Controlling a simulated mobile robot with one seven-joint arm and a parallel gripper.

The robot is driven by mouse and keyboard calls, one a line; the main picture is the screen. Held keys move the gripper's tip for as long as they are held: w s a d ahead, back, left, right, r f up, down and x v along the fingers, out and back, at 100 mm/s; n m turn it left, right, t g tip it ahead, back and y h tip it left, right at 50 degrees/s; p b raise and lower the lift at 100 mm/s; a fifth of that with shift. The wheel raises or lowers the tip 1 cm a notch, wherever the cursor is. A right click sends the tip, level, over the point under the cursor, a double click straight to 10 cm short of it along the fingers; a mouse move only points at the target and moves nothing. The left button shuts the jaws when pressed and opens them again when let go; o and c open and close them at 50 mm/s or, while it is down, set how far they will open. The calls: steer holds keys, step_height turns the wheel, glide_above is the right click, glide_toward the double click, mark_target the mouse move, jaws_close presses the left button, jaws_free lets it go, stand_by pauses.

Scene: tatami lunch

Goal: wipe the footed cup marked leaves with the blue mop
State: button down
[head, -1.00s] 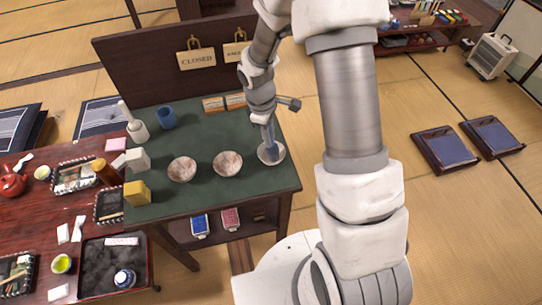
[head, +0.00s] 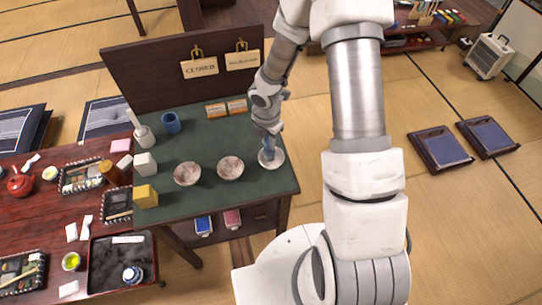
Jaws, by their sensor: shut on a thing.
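My gripper (head: 268,133) is shut on the blue mop (head: 268,150), which points down at the right end of the green-topped table. Its lower end is over or in a pale round dish (head: 277,163); I cannot tell whether it touches. Two round cups with reddish-brown blotches, the left one (head: 187,173) and the right one (head: 230,168), stand to the left of it. No leaf marking is readable on any of them, and their feet are hidden from above.
The green tabletop (head: 205,143) also holds a blue cup (head: 171,123), a white holder (head: 144,137), a white block (head: 145,164) and a yellow block (head: 145,196). A dark back panel (head: 150,85) with hanging signs rises behind. A cluttered red table (head: 45,215) adjoins at left.

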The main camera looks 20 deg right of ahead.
steer(key=shift+f, duration=0.1)
steer(key=shift+f+m+b, duration=0.2)
steer(key=shift+m+b, duration=0.6)
steer(key=shift+m, duration=0.2)
steer(key=m+b, duration=0.2)
steer(key=m, duration=0.3)
steer(key=shift+a+h, duration=0.15)
steer(key=shift+h, duration=0.15)
steer(key=m+g+b, duration=0.1)
steer(key=m, duration=0.3)
steer(key=shift+s+m+b, duration=0.1)
steer(key=shift+m+b, duration=0.2)
steer(key=shift+b, duration=0.05)
steer(key=shift+s+r+m, duration=0.1)
steer(key=shift+r+m, duration=0.05)
steer(key=shift+m, duration=0.95)
